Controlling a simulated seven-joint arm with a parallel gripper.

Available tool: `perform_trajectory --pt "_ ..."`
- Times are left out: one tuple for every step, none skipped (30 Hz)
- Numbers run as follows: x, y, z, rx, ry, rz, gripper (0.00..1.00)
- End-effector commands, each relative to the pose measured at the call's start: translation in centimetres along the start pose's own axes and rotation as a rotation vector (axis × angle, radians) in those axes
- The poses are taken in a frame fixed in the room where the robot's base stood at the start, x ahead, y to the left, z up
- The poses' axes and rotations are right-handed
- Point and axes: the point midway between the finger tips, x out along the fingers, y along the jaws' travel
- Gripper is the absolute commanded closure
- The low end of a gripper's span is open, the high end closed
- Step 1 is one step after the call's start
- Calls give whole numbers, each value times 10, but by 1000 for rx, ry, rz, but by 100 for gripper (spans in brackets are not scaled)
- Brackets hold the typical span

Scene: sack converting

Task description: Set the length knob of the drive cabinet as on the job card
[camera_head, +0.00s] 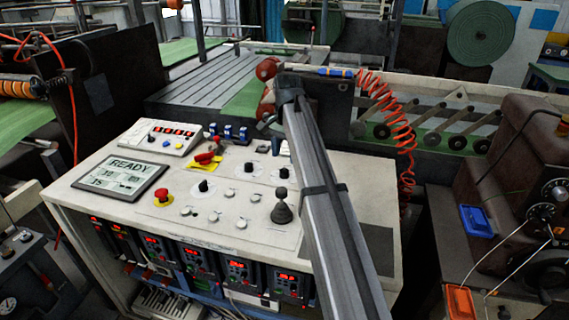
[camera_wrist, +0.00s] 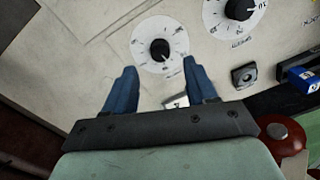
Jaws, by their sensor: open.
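The drive cabinet (camera_head: 75,190) has a pale sloping top with several black knobs. In the wrist view, a black knob (camera_wrist: 160,49) on a round white scale lies just beyond and between my gripper's (camera_wrist: 160,66) two blue fingertips. The fingers are apart and empty, and I see no contact with the knob. A second black knob (camera_wrist: 239,9) on a white scale is to the upper right, cut by the frame edge. The labels are too small to tell which is the length knob. I cannot make out a job card. In the head view my arm hides part of the panel.
The cabinet top also carries a READY display (camera_head: 120,176), a red mushroom button (camera_head: 163,195), a red switch on yellow (camera_head: 205,160) and a joystick (camera_head: 282,208). Blue parts (camera_wrist: 304,80) stand up at right in the wrist view. A coiled red hose (camera_head: 385,110) hangs behind.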

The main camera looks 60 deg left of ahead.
Motion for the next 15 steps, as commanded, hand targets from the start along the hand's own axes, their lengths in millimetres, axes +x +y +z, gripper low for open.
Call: perform_trajectory --pt "-12 -1 -1 0 1 -1 44" --pt "-18 -1 -1 0 1 -1 44" --pt "-26 -1 -1 0 1 -1 44" --pt "-31 -1 -1 0 1 -1 44" --pt "-37 -1 -1 0 1 -1 44" --pt "-44 -1 -1 0 1 -1 44" --pt "-49 -1 -1 0 1 -1 44" --pt "-53 -1 -1 0 1 -1 44" --pt "-58 -1 -1 0 1 -1 44" --pt "-62 -1 -1 0 1 -1 44" --pt "-65 -1 -1 0 1 -1 44" --pt "-69 -1 -1 0 0 -1 44" --pt "-72 0 -1 0 0 0 44" --pt "-74 0 0 0 0 0 44" --pt "-77 0 0 0 0 0 44"
